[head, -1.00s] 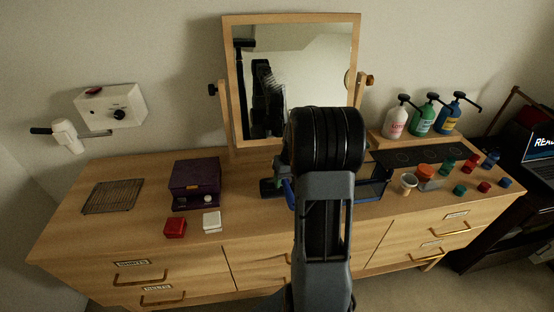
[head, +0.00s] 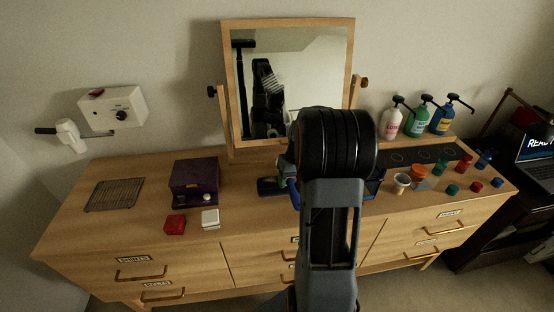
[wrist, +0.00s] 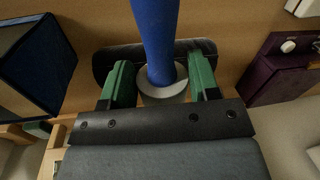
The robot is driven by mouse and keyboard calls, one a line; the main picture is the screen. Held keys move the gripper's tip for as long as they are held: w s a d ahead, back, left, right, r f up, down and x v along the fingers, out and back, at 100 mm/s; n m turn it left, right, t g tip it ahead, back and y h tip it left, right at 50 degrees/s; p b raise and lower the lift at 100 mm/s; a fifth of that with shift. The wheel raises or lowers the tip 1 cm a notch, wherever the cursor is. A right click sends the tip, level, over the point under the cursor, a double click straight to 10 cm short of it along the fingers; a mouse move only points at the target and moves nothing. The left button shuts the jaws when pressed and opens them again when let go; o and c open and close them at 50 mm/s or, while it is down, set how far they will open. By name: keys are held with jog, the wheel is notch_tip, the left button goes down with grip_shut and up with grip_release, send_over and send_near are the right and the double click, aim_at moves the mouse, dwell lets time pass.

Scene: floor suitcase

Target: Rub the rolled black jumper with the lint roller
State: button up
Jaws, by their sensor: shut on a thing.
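The lint roller shows in the wrist view as a blue handle (wrist: 156,35) with a pale grey-white round part at its lower end, between the green fingers. My gripper (wrist: 160,84) is shut on it. A bit of its blue handle (head: 293,190) shows beside my arm in the head view. The rolled black jumper (wrist: 104,60) lies crosswise on the dresser behind the roller in the wrist view. Its left end (head: 268,187) shows left of my arm in the head view; my arm hides the rest. I cannot tell whether roller and jumper touch.
A purple box (head: 195,180), red box (head: 175,224) and white box (head: 210,218) stand left on the dresser (head: 140,220). A blue-sided organiser (wrist: 45,65) is on the other side. A mirror (head: 345,75) stands behind; cups (head: 401,184) and several small coloured pieces are at right.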

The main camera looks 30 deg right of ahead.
jog(key=shift+r+p, duration=1.6)
jog(key=shift+r, duration=1)
